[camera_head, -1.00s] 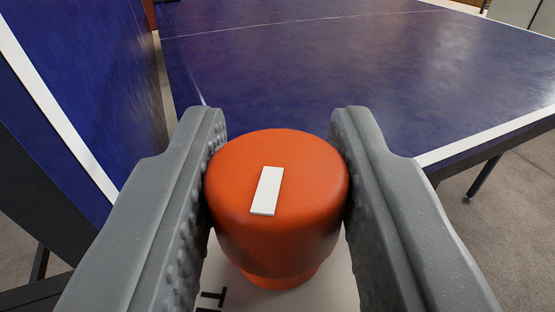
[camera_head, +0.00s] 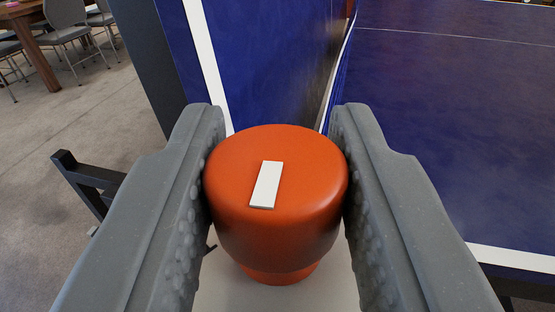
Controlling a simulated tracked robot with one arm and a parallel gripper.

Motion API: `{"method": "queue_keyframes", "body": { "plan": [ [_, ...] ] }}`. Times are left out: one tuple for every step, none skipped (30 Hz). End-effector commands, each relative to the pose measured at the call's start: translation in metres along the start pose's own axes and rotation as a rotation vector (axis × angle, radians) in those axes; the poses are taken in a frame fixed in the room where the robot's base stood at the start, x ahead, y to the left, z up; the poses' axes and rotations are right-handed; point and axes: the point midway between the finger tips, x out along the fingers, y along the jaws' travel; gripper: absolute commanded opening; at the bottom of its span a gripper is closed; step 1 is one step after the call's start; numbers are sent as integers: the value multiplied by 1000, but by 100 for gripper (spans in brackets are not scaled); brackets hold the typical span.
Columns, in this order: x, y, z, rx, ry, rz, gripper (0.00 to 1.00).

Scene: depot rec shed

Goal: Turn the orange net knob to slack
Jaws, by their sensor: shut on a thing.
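The orange net knob (camera_head: 310,215) is a round, tapered knob with a narrower base, in the lower middle of the view. A white bar mark (camera_head: 265,184) lies on its top, running nearly up and down the picture with a slight lean to the right. My gripper (camera_head: 276,150) is shut on the knob, one grey finger on each side. The knob stands on a pale plate (camera_head: 330,295), mostly hidden by the knob and fingers. A small dark mark or part shows beside the left finger; I cannot read it.
A blue table half (camera_head: 430,120) with white edge lines lies at the right. An upright blue panel (camera_head: 265,60) stands behind the knob. A dark metal bracket (camera_head: 85,182) sticks out at the left. Grey chairs (camera_head: 75,38) and a wooden table (camera_head: 25,20) stand far left on open floor.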

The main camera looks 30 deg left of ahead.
Motion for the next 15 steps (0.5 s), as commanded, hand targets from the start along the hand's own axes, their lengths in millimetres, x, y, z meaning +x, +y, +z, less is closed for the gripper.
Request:
{"method": "queue_keyframes", "body": {
  "plan": [
    [0,4,-7,0,1,-23,7],
    [0,4,-8,1,0,-42,7],
    [0,4,-8,1,-3,-68,7],
    [0,4,-7,3,-4,-86,7],
    [0,4,-7,3,-5,-106,7],
    [0,3,-7,4,-5,-132,7],
    [-1,3,-8,4,-5,-151,7],
    [-1,3,-8,5,-7,-170,7],
    [-1,3,-7,6,-9,-194,7],
    [0,3,-7,7,-9,-213,7],
    [0,2,-8,6,-8,-234,7],
    [0,3,-9,6,-7,-259,7],
    [0,3,-9,5,-8,-278,7],
    [0,3,-8,7,-10,-296,7],
    [0,2,-7,9,-11,-321,7]
  ]
}}
